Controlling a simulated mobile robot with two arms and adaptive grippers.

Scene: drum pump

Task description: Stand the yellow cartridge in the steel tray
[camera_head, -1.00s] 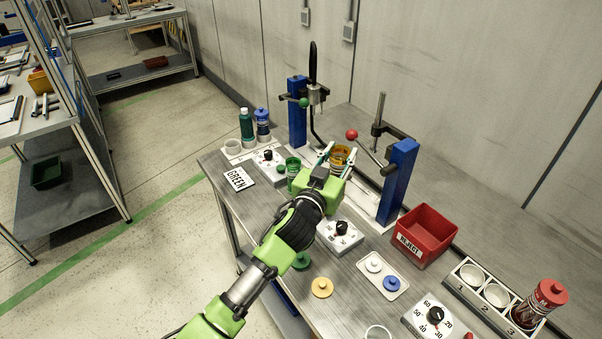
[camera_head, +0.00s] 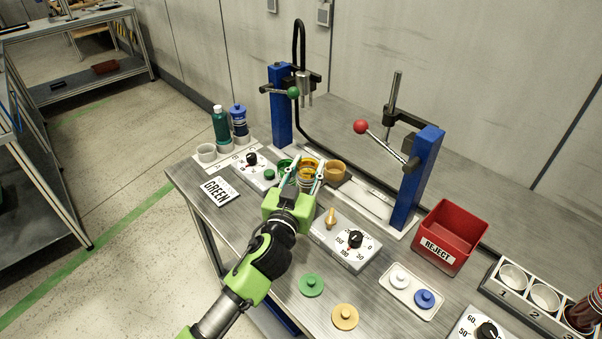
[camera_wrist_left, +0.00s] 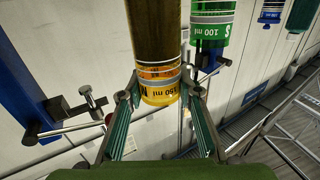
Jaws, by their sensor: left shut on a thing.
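The yellow cartridge (camera_head: 308,168) is amber and see-through, and stands between the fingers of my left gripper (camera_head: 303,180). In the left wrist view the cartridge (camera_wrist_left: 160,75) has a "150 ml" band, and the fingers (camera_wrist_left: 161,98) are shut on its yellow end. A green cartridge (camera_head: 285,172), marked "100 ml" in the wrist view (camera_wrist_left: 212,22), is close to its left. An amber cup (camera_head: 335,171) is just to its right. A pale metal strip (camera_head: 368,203) runs between the blue posts; I cannot tell whether this is the steel tray. My right gripper is out of view.
Two blue posts (camera_head: 280,105) (camera_head: 418,180) carry lever presses behind the gripper. A dial box (camera_head: 345,240), a cap tray (camera_head: 411,297) and a red reject bin (camera_head: 450,237) stand to the right. A numbered rack (camera_head: 525,298) is at the far right.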

